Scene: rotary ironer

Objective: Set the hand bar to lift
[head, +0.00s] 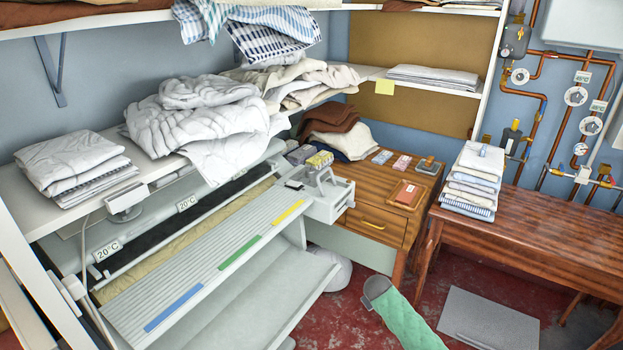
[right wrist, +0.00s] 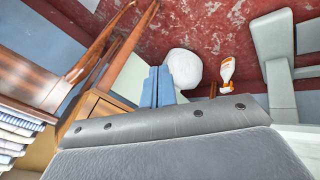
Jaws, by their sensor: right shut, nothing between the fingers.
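The rotary ironer (head: 190,280) stands at the left in the head view. Its slatted front board carries blue, green and yellow marks, with a dark band and pale cloth strip behind it. A pale end box (head: 330,203) with a small upright handle-like part sits at its right end. I cannot tell for sure which part is the hand bar, nor its setting. My right gripper (right wrist: 158,86) shows blue fingers in the right wrist view, shut and empty, over the red floor and apart from the ironer. My left gripper is not in view.
A shelf with white linen (head: 205,125) overhangs the ironer. A wooden cabinet (head: 368,228) stands close to its right end. A wooden table (head: 530,220) bears folded cloths (head: 472,185). A white-orange bottle (right wrist: 227,70) is on the floor.

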